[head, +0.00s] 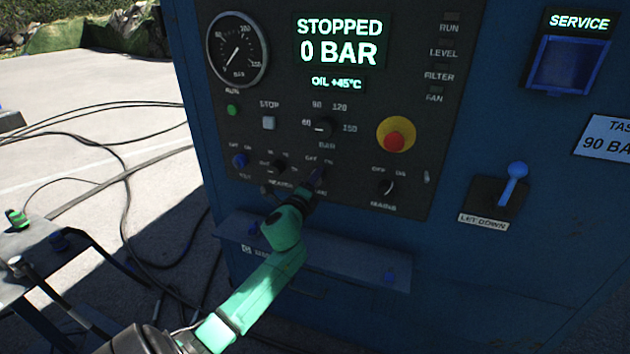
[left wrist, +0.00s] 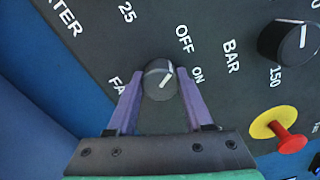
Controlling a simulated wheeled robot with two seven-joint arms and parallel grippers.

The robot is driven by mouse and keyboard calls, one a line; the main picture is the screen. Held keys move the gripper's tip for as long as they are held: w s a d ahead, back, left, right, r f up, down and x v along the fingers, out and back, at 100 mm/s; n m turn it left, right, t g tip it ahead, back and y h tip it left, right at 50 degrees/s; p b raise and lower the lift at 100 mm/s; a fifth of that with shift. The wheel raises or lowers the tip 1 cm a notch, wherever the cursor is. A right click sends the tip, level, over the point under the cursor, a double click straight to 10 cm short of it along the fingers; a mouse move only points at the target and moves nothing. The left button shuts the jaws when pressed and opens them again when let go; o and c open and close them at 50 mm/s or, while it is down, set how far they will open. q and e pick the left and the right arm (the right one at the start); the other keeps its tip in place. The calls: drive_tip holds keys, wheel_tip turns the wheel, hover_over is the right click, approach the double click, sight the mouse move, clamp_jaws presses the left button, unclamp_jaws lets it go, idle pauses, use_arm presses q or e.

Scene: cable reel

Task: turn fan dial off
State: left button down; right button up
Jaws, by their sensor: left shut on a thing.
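The fan dial (left wrist: 158,82) is a small round dark knob with a white pointer line, seen in the left wrist view. Its OFF label (left wrist: 184,38) and ON label (left wrist: 197,74) lie to its upper right and right. The pointer slants to the upper right; I cannot tell exactly which label it meets. My left gripper (head: 317,177) reaches the lower part of the control panel (head: 340,100). Its purple fingers stand on either side of the dial, shut on it. In the head view the gripper mostly hides the dial. My right gripper is not in view.
The display (head: 339,42) reads STOPPED, 0 BAR. Nearby are the pressure selector (head: 323,127), the red emergency button (head: 394,141), the mains switch (head: 385,187) and the let-down lever (head: 513,185). A blue ledge (head: 340,262) juts out below the panel. Cables (head: 130,200) lie on the ground at left.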

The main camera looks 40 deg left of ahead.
use_arm(q)
drive_tip(key=shift+c, duration=1.5)
unclamp_jaws()
drive_tip(key=b+v, duration=0.1)
drive_tip(key=v, duration=1.3)
drive_tip(key=shift+s+b, duration=0.3)
drive_tip(key=shift+b, duration=0.05)
drive_tip(key=shift+d+f, duration=0.15)
